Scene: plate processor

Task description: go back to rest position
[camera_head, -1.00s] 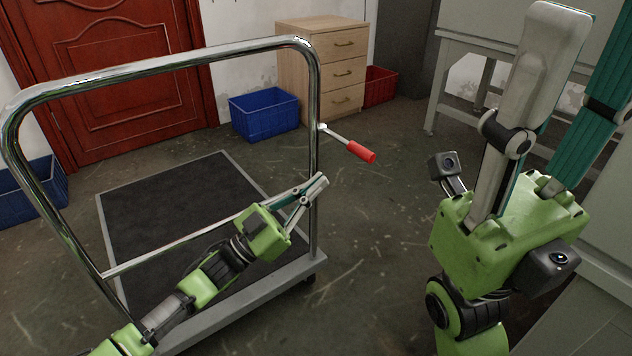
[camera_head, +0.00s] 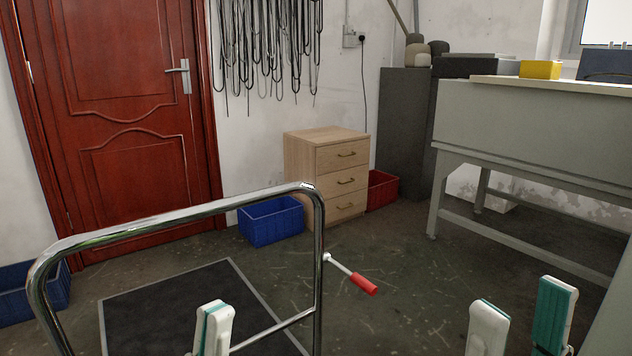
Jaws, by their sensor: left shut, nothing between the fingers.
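My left gripper (camera_head: 213,328) shows at the bottom edge, left of centre, in the head view. Its white and teal fingers point up and are pressed together with nothing between them. It appears in front of the cart's dark platform and lower rail. My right gripper (camera_head: 522,318) is at the bottom right. Its two fingers point up and stand apart, with a clear gap between them, so it is open and empty. The rest of both arms is below the picture.
A platform cart with a chrome handle (camera_head: 316,245) and red-gripped lever (camera_head: 363,284) stands in front. Behind are a red door (camera_head: 120,110), wooden drawers (camera_head: 325,165), a blue crate (camera_head: 271,222) and a red crate (camera_head: 382,190). A grey bench (camera_head: 535,130) stands right. Floor between cart and bench is clear.

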